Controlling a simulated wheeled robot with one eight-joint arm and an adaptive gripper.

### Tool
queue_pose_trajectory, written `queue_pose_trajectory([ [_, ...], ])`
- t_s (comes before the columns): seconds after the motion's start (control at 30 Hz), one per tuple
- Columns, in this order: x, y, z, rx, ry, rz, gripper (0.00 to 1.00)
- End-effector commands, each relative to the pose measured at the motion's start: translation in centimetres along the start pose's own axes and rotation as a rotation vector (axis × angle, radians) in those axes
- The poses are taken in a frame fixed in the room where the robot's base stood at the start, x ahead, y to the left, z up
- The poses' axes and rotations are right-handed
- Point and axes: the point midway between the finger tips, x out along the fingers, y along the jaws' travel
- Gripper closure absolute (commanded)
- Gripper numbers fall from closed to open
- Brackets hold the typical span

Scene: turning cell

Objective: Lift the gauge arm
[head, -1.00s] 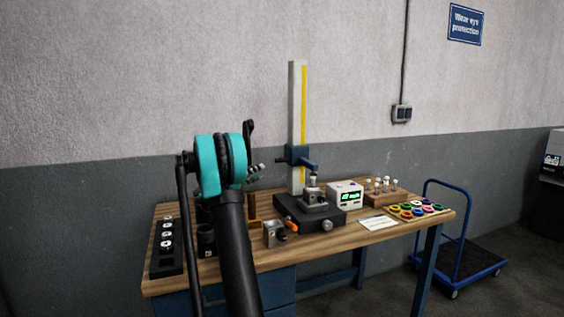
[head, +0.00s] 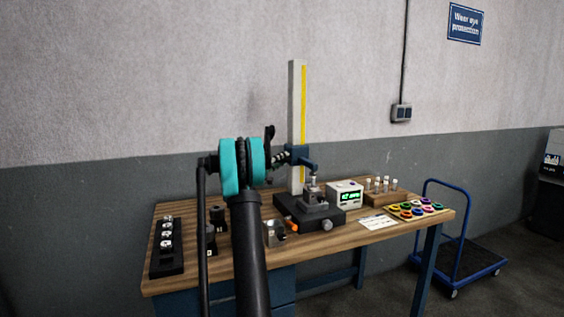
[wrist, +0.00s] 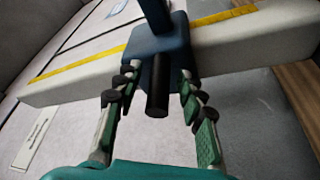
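The blue gauge arm (head: 303,160) sits on an upright pale column (head: 295,115) with a yellow scale, above a dark base (head: 308,211) on the bench. In the wrist view, the blue carriage (wrist: 158,45) rides on the column, and a black round handle (wrist: 157,86) sticks out of it towards me. My gripper (wrist: 155,100) is open, with one finger on each side of the handle and visible gaps to it. In the head view my gripper (head: 282,158) is at the left side of the carriage. Whether the fingertips touch the carriage is unclear.
A digital readout (head: 345,194) stands right of the base. Coloured rings (head: 414,210), a small wooden rack (head: 382,190) and a white card (head: 377,222) lie further right. A black tray (head: 166,247) is at the left. A blue trolley (head: 465,258) stands on the floor.

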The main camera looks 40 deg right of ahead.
Motion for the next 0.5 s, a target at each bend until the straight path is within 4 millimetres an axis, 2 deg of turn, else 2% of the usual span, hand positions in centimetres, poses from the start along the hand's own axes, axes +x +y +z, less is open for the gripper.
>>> queue_pose_trajectory([
  [0.17, 0.01, 0.01, 0.00, 0.000, 0.000, 0.000, 0.61],
  [0.2, 0.01, 0.01, 0.01, 0.000, 0.000, 0.000, 0.63],
  [0.5, -0.01, 0.01, 0.01, 0.000, 0.000, 0.000, 1.00],
])
